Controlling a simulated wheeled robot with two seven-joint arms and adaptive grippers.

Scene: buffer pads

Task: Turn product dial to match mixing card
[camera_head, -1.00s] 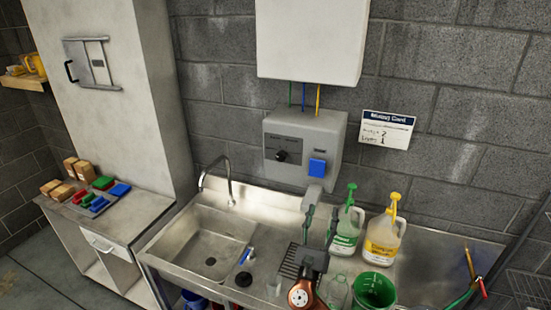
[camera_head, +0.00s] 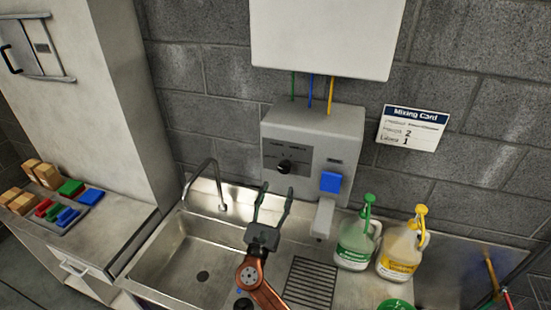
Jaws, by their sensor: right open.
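The product dial (camera_head: 284,167) is a black knob on a dark panel on the front of the grey dispenser box (camera_head: 335,122). The small labels around it are too small to read. My left gripper is not in view.
A blue button (camera_head: 330,182) and grey spout (camera_head: 323,217) are right of the dial. A green-capped jug (camera_head: 357,240) and yellow-capped jug (camera_head: 401,247) stand on the steel counter. The sink (camera_head: 190,255) and faucet (camera_head: 215,180) are left.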

